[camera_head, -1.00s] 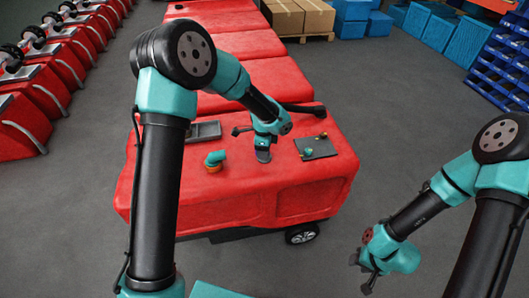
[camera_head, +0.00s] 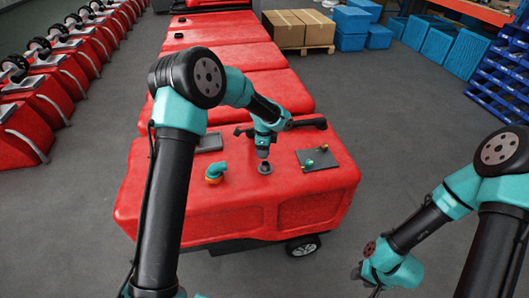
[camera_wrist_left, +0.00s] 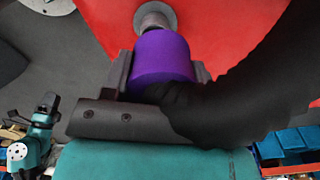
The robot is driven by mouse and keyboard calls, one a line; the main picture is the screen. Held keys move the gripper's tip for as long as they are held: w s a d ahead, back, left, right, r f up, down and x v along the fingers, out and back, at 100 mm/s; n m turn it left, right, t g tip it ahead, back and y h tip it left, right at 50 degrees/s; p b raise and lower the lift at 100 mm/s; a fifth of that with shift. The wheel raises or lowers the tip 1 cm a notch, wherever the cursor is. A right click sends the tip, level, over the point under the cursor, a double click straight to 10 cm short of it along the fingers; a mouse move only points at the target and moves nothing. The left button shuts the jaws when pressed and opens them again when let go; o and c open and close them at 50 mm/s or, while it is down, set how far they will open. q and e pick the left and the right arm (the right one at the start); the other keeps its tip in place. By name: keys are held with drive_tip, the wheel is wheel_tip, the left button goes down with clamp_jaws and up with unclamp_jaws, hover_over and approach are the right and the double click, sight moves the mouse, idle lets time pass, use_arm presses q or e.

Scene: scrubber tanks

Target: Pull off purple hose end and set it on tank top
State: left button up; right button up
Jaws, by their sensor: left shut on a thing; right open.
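The red tank (camera_head: 190,215) stands in the middle of the head view. My left gripper (camera_head: 263,153) is over its top, just above a small dark round fitting (camera_head: 265,168). In the left wrist view, the jaws (camera_wrist_left: 163,80) are shut around the purple hose end (camera_wrist_left: 163,55). A grey metal fitting (camera_wrist_left: 155,18) shows just beyond the purple end; I cannot tell whether they touch. A black hose (camera_wrist_left: 240,100) runs from there to the right and covers part of the jaws. My right gripper (camera_head: 365,282) is open and empty, off the tank at lower right.
A teal elbow with an orange base (camera_head: 215,172) stands left of my left gripper. A dark plate (camera_head: 318,158) with small fittings lies to the right. A black handle (camera_head: 307,123) is at the back. Bare red tank top lies between them.

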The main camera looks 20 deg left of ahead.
use_arm(q)
drive_tip(key=w+a, duration=0.3)
drive_tip(key=w, duration=0.6)
drive_tip(key=w+a, duration=0.3)
drive_tip(key=w, duration=0.7)
drive_tip(key=shift+a, duration=0.35)
idle(1.2)
drive_tip(key=shift+f, duration=0.15)
idle(0.6)
drive_tip(key=shift+f, duration=4.1)
drive_tip(key=o, duration=1.4)
